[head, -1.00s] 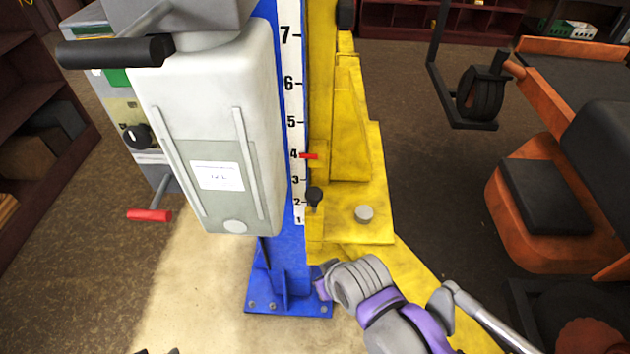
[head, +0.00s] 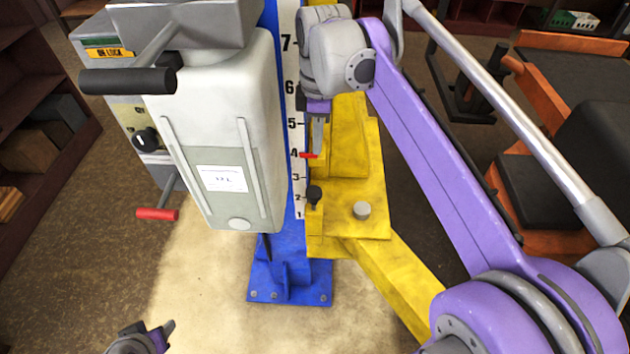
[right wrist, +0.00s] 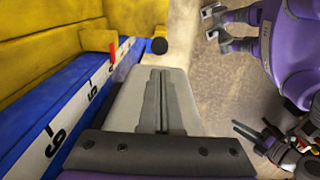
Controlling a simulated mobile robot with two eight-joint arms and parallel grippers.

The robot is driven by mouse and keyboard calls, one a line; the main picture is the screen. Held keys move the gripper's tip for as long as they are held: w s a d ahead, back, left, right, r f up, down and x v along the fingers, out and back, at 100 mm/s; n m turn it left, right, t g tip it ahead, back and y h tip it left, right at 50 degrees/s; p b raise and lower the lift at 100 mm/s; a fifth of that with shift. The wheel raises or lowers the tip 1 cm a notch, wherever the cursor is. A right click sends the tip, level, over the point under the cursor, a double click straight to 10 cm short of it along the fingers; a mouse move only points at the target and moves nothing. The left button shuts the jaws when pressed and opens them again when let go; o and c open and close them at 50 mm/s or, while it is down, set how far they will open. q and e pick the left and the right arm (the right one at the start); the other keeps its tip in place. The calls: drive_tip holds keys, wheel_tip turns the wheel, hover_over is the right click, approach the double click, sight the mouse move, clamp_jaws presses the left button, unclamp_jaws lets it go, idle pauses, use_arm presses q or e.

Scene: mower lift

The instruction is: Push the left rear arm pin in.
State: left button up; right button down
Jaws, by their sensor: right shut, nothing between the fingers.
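The yellow carriage (head: 340,222) carries a black round knob (head: 314,195) on its left edge and a grey round pin head (head: 362,210) on its top plate. I cannot tell for certain which is the left rear arm pin. The black knob also shows in the right wrist view (right wrist: 159,46), just beyond my fingertips. My right gripper (head: 318,148) is shut and empty, pointing down beside the scale, above the knob and apart from it; its closed fingers fill the middle of the right wrist view (right wrist: 160,78). My left gripper (head: 150,332) is low at the left, open and empty.
A red pointer (head: 309,155) stands by the 4 on the white scale (head: 299,175) of the blue column (head: 290,270). A white tank (head: 225,130) with a black handle stands left of it. The orange mower (head: 540,230) is at the right. Floor in front is clear.

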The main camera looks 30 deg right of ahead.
sight(315, 192)
drive_tip(key=shift+f, duration=0.1)
drive_tip(key=f, duration=1.4)
drive_tip(key=shift+w+a, duration=0.15)
drive_tip(key=shift+w, duration=0.1)
